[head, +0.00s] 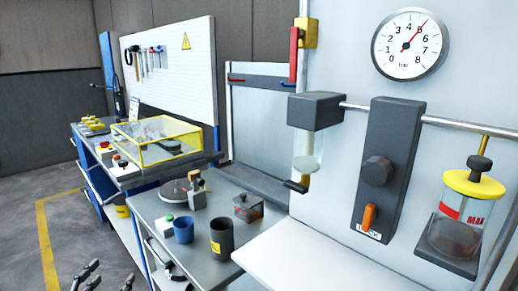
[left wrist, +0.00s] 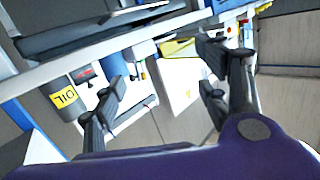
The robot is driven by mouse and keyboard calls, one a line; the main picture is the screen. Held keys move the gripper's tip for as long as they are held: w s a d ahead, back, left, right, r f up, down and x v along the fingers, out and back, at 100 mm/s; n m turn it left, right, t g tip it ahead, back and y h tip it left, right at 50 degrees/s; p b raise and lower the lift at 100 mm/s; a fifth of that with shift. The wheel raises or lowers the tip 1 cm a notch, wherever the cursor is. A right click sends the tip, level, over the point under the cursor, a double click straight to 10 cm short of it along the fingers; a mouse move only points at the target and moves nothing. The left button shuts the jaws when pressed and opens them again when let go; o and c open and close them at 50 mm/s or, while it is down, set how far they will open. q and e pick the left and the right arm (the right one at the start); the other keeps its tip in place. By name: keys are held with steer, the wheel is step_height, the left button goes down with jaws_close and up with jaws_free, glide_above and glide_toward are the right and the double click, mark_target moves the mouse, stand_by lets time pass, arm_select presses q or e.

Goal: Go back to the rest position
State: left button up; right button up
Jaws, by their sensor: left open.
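My left gripper (head: 107,279) shows at the bottom left edge of the head view, low over the floor in front of the workbench. Only its dark finger parts show there. In the left wrist view its two fingers (left wrist: 162,92) stand wide apart with nothing between them. My right gripper is in neither view.
A grey cart (head: 245,249) carries a dark cup (head: 221,240), a blue cup (head: 183,231) and a disc-shaped device (head: 174,190). Behind it, a bench holds a yellow-framed clear case (head: 157,149). A panel with a gauge (head: 410,44) stands right. Floor (head: 88,235) at left is clear.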

arm_select(q)
steer(key=s+d+f+m+g+p, duration=0.1)
steer(key=s+d+f+g+p, duration=0.35)
steer(key=s+d+f, duration=0.9)
steer(key=s+d+f+g+p, duration=0.1)
steer(key=s+d, duration=0.2)
steer(key=s, duration=0.3)
steer(key=s+d+f+g+p, duration=0.1)
steer(key=s+d+f, duration=0.1)
steer(key=s+d, duration=0.2)
steer(key=s+d+f+g+h+p, duration=0.1)
steer(key=s+d, duration=0.2)
steer(key=s, duration=0.7)
steer(key=shift+d+f+n, duration=0.2)
steer(key=shift+f+n, duration=0.1)
steer(key=shift+n, duration=0.1)
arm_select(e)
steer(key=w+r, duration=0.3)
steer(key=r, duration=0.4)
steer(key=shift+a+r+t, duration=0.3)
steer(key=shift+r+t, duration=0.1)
arm_select(q)
steer(key=shift+s+g, duration=0.1)
steer(key=shift+g, duration=0.15)
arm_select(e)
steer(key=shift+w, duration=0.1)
